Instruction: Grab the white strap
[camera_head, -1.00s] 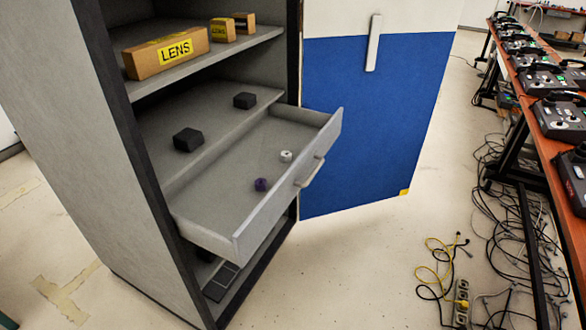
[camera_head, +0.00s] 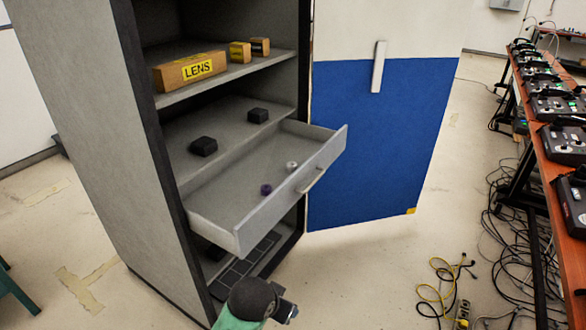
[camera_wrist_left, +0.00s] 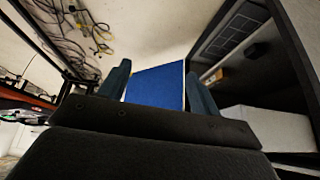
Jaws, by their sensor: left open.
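The white strap (camera_head: 291,166) is a small white roll in the pulled-out grey drawer (camera_head: 245,222), near its front right side. A similar purple roll (camera_head: 266,189) lies in the drawer to its left and nearer. My left gripper (camera_wrist_left: 157,75) is open, with both dark fingers apart in the left wrist view and nothing between them. In the head view its wrist shows at the bottom, below the drawer and apart from the strap. The strap does not show in the left wrist view. My right gripper is not in view.
The grey cabinet (camera_head: 90,130) surrounds the drawer. Its open blue-and-white door (camera_head: 385,140) stands to the right. Two black boxes (camera_head: 204,146) sit behind the drawer, and a LENS box (camera_head: 190,72) on the shelf above. Cables (camera_head: 440,275) lie on the floor at right.

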